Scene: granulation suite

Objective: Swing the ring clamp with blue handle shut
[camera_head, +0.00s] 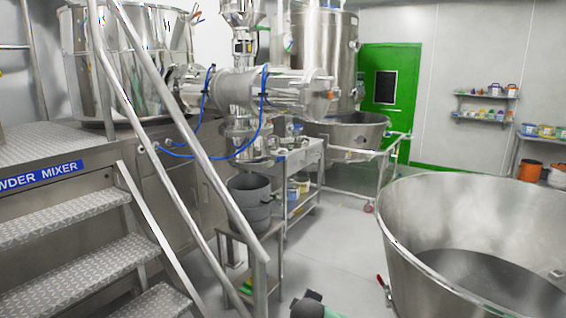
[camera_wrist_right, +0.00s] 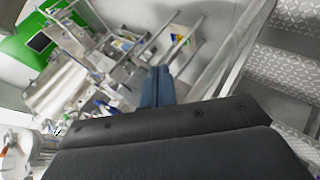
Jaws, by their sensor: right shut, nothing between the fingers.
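I cannot clearly make out a ring clamp with a blue handle in either view. In the head view a horizontal steel housing (camera_head: 268,92) with flanged joints runs between the mixer and the tall vessel. Blue hoses (camera_head: 262,118) loop around it, and any blue handle there is too small to tell. My right gripper (camera_wrist_right: 158,72) shows in the wrist view as two blue-grey fingers, shut and empty, apart from the equipment behind. A dark shape at the bottom of the head view may be part of my right arm. My left gripper is not in view.
Metal stairs (camera_head: 75,245) and a slanted handrail (camera_head: 180,120) stand at the left. A grey bucket (camera_head: 250,203) sits on a small stand. A large steel bowl (camera_head: 395,230) fills the right front. A steel trolley (camera_head: 300,160) stands behind. Clear floor (camera_head: 335,230) lies between.

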